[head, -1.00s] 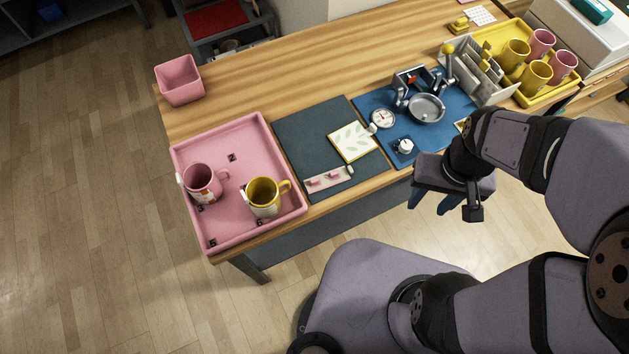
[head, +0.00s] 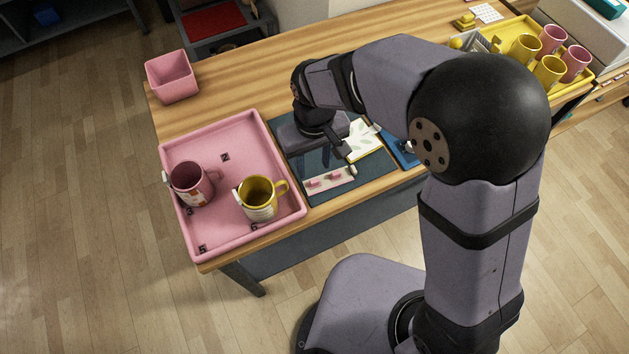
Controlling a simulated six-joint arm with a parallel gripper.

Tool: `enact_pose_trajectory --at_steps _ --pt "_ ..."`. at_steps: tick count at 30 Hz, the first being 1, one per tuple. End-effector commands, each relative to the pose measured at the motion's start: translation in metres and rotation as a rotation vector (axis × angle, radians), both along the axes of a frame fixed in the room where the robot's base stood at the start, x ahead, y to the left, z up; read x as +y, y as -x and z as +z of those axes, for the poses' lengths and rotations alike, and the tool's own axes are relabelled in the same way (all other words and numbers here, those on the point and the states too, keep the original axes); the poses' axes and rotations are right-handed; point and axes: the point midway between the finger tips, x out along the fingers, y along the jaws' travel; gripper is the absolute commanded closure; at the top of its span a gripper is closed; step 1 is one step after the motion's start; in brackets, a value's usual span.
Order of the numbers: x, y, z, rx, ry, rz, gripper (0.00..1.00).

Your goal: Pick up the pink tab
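Two small pink tabs, a left one (head: 312,183) and a right one (head: 336,176), lie on a pale strip-shaped holder (head: 324,187) near the front edge of the dark mat (head: 375,177). My gripper (head: 316,157) is over the dark mat, just behind the holder in the picture, and points down. It appears apart from the tabs. Its fingers are dark against the mat and partly hidden by the gripper's body, so their opening does not show clearly. I see nothing held in it.
A pink tray (head: 228,238) with a pink mug (head: 189,183) and a yellow mug (head: 257,198) stands left of the mat. A leaf-patterned card (head: 363,140) lies to the right. A pink bin (head: 172,77) stands at the back left. My arm hides much of the blue mat (head: 401,152).

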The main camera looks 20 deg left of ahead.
Motion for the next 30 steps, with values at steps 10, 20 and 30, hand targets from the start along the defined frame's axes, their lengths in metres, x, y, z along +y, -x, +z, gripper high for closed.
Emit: enact_pose_trajectory --at_steps 10,20,30 --pt "-0.003 0.002 -0.009 0.012 0.012 -0.041 0.61" --pt "-0.002 0.001 -0.022 0.009 0.009 -0.04 0.61" --pt "-0.002 -0.003 -0.054 0.013 0.013 -0.04 0.61"
